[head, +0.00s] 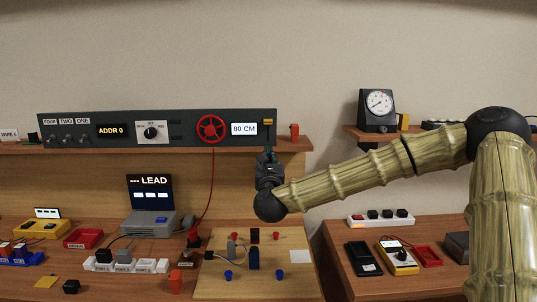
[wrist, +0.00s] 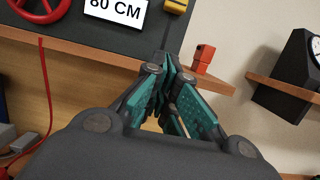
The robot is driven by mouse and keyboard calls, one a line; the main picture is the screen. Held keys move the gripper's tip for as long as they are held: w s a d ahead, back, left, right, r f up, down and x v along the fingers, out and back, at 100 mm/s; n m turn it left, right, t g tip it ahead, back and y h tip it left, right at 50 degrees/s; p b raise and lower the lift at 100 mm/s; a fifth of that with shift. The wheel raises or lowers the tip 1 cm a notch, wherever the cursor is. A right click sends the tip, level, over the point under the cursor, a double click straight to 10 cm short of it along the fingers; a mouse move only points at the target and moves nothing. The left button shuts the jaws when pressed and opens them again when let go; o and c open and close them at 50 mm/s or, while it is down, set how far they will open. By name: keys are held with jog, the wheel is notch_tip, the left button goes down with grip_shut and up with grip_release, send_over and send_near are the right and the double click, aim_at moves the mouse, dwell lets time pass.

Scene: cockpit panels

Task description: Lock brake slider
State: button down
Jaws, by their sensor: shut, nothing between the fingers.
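A small yellow knob (head: 267,121) sits at the right end of the dark upright panel (head: 85,116). It looks like the brake slider, but no label shows. In the wrist view the yellow knob (wrist: 176,5) is cut by the top edge, so its full travel is hidden. My gripper (head: 269,152) is below the knob, in front of the shelf edge. In the wrist view my gripper (wrist: 169,62) has its teal-padded fingers together and empty. Its tips are below the knob and look apart from it.
A red wheel (head: 211,128) and an "80 CM" display (head: 244,129) are left of the knob. A red block (head: 294,132) stands just right of the panel on the shelf (head: 170,148). A board with pegs (head: 205,287) lies below. A gauge (head: 378,104) stands farther right.

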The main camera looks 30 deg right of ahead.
jog(key=shift+b+v, duration=0.3)
jog(key=shift+v, duration=1.55)
jog(key=shift+f, duration=0.1)
